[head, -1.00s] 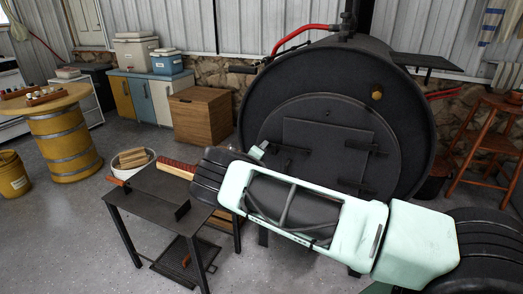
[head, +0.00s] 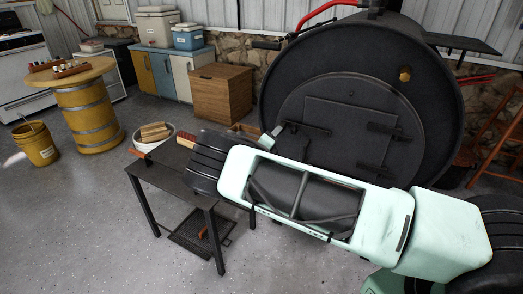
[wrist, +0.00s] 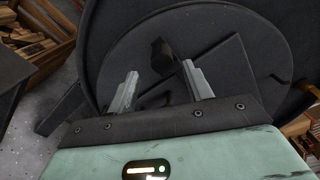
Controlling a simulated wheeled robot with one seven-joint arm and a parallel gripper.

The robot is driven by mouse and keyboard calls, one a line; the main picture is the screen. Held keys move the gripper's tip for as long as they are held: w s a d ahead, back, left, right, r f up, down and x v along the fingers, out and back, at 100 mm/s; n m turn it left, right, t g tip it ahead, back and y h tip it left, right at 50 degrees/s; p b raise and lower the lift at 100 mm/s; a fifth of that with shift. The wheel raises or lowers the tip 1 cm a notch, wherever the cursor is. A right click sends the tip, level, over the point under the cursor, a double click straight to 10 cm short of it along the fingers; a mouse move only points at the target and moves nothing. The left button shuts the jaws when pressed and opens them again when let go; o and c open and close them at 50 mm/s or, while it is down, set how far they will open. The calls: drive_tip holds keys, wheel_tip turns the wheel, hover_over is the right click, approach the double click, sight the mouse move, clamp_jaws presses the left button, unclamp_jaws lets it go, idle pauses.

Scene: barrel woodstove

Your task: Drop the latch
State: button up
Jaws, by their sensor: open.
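The barrel stove's dark square door (head: 345,125) appears closed, seen in the head view. A dark bar, seemingly the latch (head: 306,129), crosses the door's left edge; its exact angle is hard to judge. My gripper (wrist: 158,74) is open in the wrist view, its two pale fingers pointing at the round stove front. A dark block (wrist: 162,56), possibly the latch's handle, shows between and beyond the fingertips; I cannot tell if they touch. In the head view my arm covers most of my gripper, and only a pale green bit shows left of the latch.
A small black metal table (head: 180,183) stands left of the stove, close below my arm. A white bucket of split wood (head: 153,137) is behind it. A wooden cabinet (head: 222,94) stands farther back. The floor at the front left is clear.

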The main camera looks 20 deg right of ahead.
drive_tip(key=v, duration=1)
drive_tip(key=shift+s+a, duration=0.1)
drive_tip(key=shift+s, duration=0.1)
drive_tip(key=s+a+r+m+g+y+p, duration=0.1)
drive_tip(key=s+r+m+g+y+p, duration=0.15)
drive_tip(key=s+m+g, duration=0.35)
drive_tip(key=s+a+r+m+g+y+p, duration=0.1)
drive_tip(key=s+r+m+g+y+p, duration=0.15)
drive_tip(key=s+m, duration=0.6)
drive_tip(key=s+a+r+m+y+p, duration=0.2)
drive_tip(key=s+a+r+m+y, duration=0.1)
drive_tip(key=s+r, duration=0.4)
drive_tip(key=s+a+r+m+g+y+p, duration=0.1)
drive_tip(key=s+a+r+m+y+p, duration=0.1)
drive_tip(key=s+a+r+m, duration=0.3)
drive_tip(key=s+a+r+m+g+y+p, duration=0.1)
drive_tip(key=s+a+r+m+y, duration=0.3)
drive_tip(key=s, duration=1.2)
wheel_tip(320, 180, up, 7)
drive_tip(key=a+m+p, duration=0.1)
drive_tip(key=m, duration=0.3)
drive_tip(key=shift+s+r+y, duration=0.2)
drive_tip(key=shift+r+y, duration=0.05)
drive_tip(key=shift+y, duration=0.15)
